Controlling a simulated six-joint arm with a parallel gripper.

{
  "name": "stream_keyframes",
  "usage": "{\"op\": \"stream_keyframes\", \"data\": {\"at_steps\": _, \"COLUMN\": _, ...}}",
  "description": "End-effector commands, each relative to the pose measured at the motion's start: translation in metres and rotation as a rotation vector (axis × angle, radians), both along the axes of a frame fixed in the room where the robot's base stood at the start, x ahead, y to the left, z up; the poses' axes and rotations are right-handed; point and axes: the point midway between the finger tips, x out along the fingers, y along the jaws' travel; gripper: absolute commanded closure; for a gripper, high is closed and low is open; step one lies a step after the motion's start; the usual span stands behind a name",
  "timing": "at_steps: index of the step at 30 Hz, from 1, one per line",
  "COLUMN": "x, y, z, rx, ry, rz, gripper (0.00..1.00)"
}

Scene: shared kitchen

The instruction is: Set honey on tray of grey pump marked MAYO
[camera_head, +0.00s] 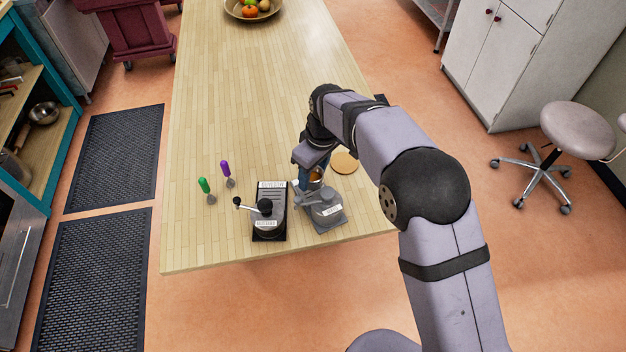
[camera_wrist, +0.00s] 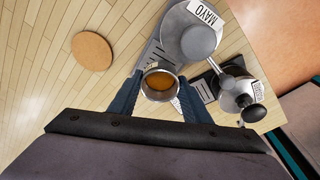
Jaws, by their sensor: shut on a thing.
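The honey (camera_wrist: 160,82) is an amber content in a small round metal-rimmed container. It also shows in the head view (camera_head: 316,175), partly hidden by my gripper. My gripper (camera_wrist: 158,99) is shut on it, a finger on each side; in the head view my gripper (camera_head: 308,172) is at the far side of the grey pump. The grey pump marked MAYO (camera_wrist: 193,36) stands upright on its tray (camera_head: 336,224). The tray's slatted end shows beside and behind the honey in the wrist view (camera_wrist: 152,57). I cannot tell whether the honey touches the tray.
A black pump (camera_head: 265,208) on its own labelled tray stands left of the grey pump. A green-handled tool (camera_head: 204,186) and a purple-handled tool (camera_head: 226,170) are further left. A round cork mat (camera_head: 345,163) lies to the right.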

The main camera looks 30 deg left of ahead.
Motion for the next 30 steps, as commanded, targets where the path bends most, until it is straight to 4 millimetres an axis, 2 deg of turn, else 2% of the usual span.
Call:
{"op": "stream_keyframes", "data": {"at_steps": 12, "x": 0.0, "y": 0.0, "z": -0.035, "rx": -0.001, "ry": 0.001, "rz": 0.0, "gripper": 0.85}}
{"op": "stream_keyframes", "data": {"at_steps": 25, "x": 0.0, "y": 0.0, "z": -0.041, "rx": 0.0, "ry": 0.0, "rz": 0.0, "gripper": 0.85}}
{"op": "stream_keyframes", "data": {"at_steps": 26, "x": 0.0, "y": 0.0, "z": -0.041, "rx": -0.001, "ry": 0.0, "rz": 0.0, "gripper": 0.54}}
{"op": "stream_keyframes", "data": {"at_steps": 27, "x": 0.0, "y": 0.0, "z": -0.041, "rx": 0.0, "ry": 0.0, "rz": 0.0, "gripper": 0.44}}
{"op": "stream_keyframes", "data": {"at_steps": 28, "x": 0.0, "y": 0.0, "z": -0.041, "rx": 0.0, "ry": 0.0, "rz": 0.0, "gripper": 0.38}}
{"op": "stream_keyframes", "data": {"at_steps": 30, "x": 0.0, "y": 0.0, "z": -0.041, "rx": -0.001, "ry": 0.0, "rz": 0.0, "gripper": 0.38}}
